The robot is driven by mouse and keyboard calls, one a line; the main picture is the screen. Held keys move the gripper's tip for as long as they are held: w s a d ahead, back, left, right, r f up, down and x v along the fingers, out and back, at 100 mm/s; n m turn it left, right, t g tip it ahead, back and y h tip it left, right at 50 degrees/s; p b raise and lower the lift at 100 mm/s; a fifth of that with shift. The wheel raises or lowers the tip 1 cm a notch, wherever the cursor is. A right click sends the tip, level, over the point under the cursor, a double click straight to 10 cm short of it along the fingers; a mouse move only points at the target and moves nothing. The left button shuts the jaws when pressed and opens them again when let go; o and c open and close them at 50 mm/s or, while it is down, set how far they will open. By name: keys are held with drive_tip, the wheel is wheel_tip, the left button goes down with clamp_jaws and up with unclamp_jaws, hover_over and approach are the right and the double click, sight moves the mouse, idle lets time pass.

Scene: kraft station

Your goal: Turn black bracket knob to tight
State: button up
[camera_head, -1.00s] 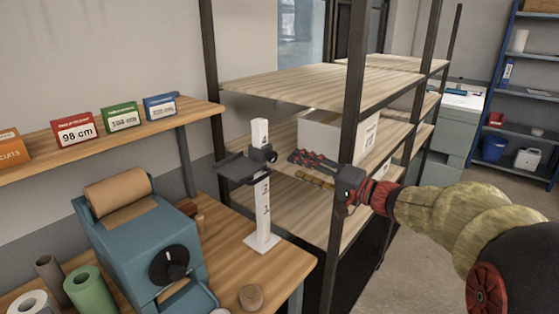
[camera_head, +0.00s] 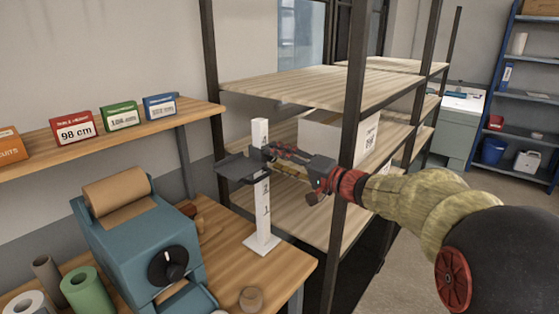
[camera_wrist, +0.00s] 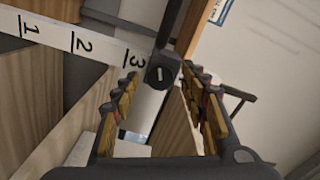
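The black bracket (camera_head: 240,167) sits on a white upright post (camera_head: 262,205) marked with numbers, near its upper part. Its black knob shows in the wrist view (camera_wrist: 159,73) with a light mark on its face, beside the number 3. My gripper (camera_head: 279,156) has reached the post from the right in the head view. In the wrist view my gripper (camera_wrist: 160,85) is open, with the knob between and just beyond its two fingertips. I see a gap on both sides of the knob, though contact is hard to judge. In the head view the gripper largely hides the knob.
A shelf rack (camera_head: 290,88) stands right behind the post, its dark upright (camera_head: 345,150) close to my arm. A blue dispenser (camera_head: 140,240) with a paper roll stands on the bench (camera_head: 225,270). Labelled boxes (camera_head: 75,127) line the shelf at left.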

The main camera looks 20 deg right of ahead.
drive_tip(key=shift+c, duration=1.2)
drive_tip(key=c, duration=0.7)
drive_tip(key=shift+c, duration=0.6)
drive_tip(key=shift+m, duration=0.3)
clamp_jaws()
drive_tip(key=shift+m+p, duration=0.95)
drive_tip(key=shift+m, duration=3.15)
drive_tip(key=o, duration=1.2)
unclamp_jaws()
drive_tip(key=shift+c, duration=0.2)
